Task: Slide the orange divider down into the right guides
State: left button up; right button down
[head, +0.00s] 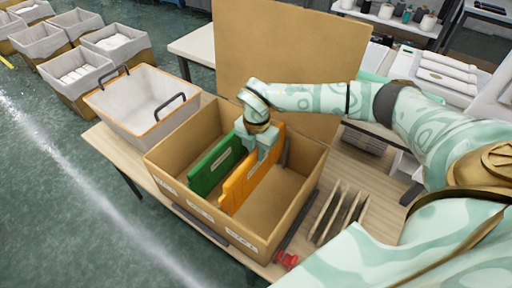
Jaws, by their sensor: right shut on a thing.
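The orange divider (236,190) stands upright inside the cardboard box (178,189), to the right of the green divider (215,165). My right gripper (263,148) reaches in from the right and is shut on the top of the orange divider. The guides around the orange divider's lower edge are hidden, so I cannot tell whether it sits in them. The right compartment of the box (270,210) looks empty. My left gripper is not in view.
A grey bin (140,104) with dark handles stands left of the box. The box's raised flap (290,50) is behind. A slotted wooden rack (340,212) and a red object (288,259) lie to the right and front on the table.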

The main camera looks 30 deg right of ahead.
aim_at(256, 166)
jog(key=shift+f+b, duration=1.7)
jog(key=shift+f, duration=2.05)
jog(key=c, duration=1.3)
grip_release()
jog(key=shift+o, duration=0.2)
jog(key=shift+r, duration=0.1)
notch_tip(256, 166, up, 16)
jog(key=p, duration=0.3)
